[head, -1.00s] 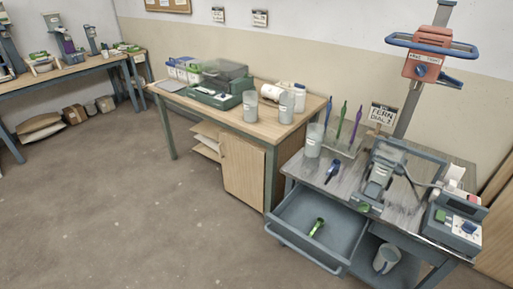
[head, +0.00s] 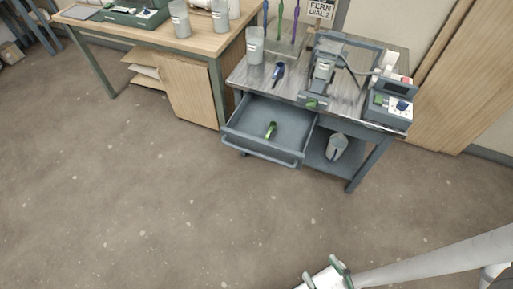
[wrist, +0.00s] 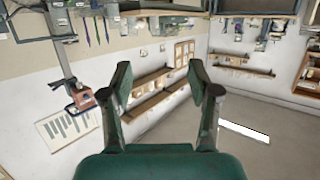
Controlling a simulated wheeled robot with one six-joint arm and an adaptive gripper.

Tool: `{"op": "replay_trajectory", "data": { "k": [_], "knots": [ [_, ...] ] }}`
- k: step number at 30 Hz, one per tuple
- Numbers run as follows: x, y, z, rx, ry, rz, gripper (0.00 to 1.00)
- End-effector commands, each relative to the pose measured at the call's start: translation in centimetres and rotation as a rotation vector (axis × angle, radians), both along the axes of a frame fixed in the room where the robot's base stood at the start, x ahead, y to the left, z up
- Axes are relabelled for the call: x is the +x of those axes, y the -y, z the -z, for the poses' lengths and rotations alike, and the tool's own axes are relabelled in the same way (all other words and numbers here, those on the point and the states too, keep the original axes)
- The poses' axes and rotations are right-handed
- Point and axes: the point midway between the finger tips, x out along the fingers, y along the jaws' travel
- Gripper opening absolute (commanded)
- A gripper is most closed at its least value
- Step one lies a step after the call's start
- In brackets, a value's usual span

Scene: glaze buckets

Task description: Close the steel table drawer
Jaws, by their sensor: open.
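The steel table (head: 345,123) stands at the upper right of the head view. Its grey drawer (head: 243,140) is pulled out toward the room, with a bar handle (head: 262,156) along its front. A small green item (head: 270,130) lies inside the drawer. My gripper (head: 330,270) is low at the bottom of the head view, well apart from the drawer. In the wrist view my gripper (wrist: 162,88) has its two green fingers spread, with nothing between them. The wrist view looks toward the walls and appears upside down; I cannot make out the drawer there.
A cup or jug (head: 336,147) sits on the lower shelf under the tabletop. A wooden table with a cabinet (head: 183,90) stands to the left. A device with a screen (head: 391,103) is on the steel table's right end. The floor (head: 200,215) before the drawer is clear.

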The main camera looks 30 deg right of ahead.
Motion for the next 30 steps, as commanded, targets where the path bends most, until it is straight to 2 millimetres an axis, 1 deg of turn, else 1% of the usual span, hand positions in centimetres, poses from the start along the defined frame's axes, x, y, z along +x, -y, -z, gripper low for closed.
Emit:
{"op": "replay_trajectory", "data": {
  "k": [1,2,3,4,5,6,7,8,9,11,12,14,15,18,21,24,26,27,29,30],
  "knots": [
    [0.0,0.0,0.1,-0.005,-0.001,-0.002,0.45],
    [0.1,0.0,0.3,-0.012,-0.004,-0.006,0.38],
    [0.2,-0.1,0.8,-0.031,-0.012,-0.016,0.28],
    [0.3,-0.2,1.4,-0.054,-0.021,-0.027,0.20],
    [0.4,-0.3,2.2,-0.084,-0.035,-0.042,0.12],
    [0.6,-0.4,3.6,-0.136,-0.057,-0.067,0.03],
    [0.8,-0.5,4.8,-0.185,-0.077,-0.090,0.00],
    [1.0,-0.5,6.2,-0.239,-0.099,-0.113,0.00],
    [1.4,-0.5,8.2,-0.322,-0.132,-0.150,0.00],
    [2.0,-0.3,11.3,-0.458,-0.184,-0.207,0.00],
    [2.4,-0.1,13.3,-0.552,-0.220,-0.244,0.00],
    [3.2,0.4,16.2,-0.691,-0.272,-0.297,0.00],
    [3.8,0.8,18.0,-0.786,-0.305,-0.329,0.00],
    [5.4,2.1,22.0,-1.019,-0.390,-0.404,0.00],
    [7.4,3.7,25.1,-1.252,-0.473,-0.467,0.00],
    [9.8,5.4,27.4,-1.484,-0.561,-0.516,0.00],
    [11.5,6.3,28.3,-1.622,-0.614,-0.537,0.00],
    [12.6,6.9,28.7,-1.714,-0.651,-0.548,0.00],
    [14.4,7.8,29.1,-1.849,-0.709,-0.559,0.00],
    [15.7,8.3,29.2,-1.937,-0.751,-0.562,0.00]
  ]
}}
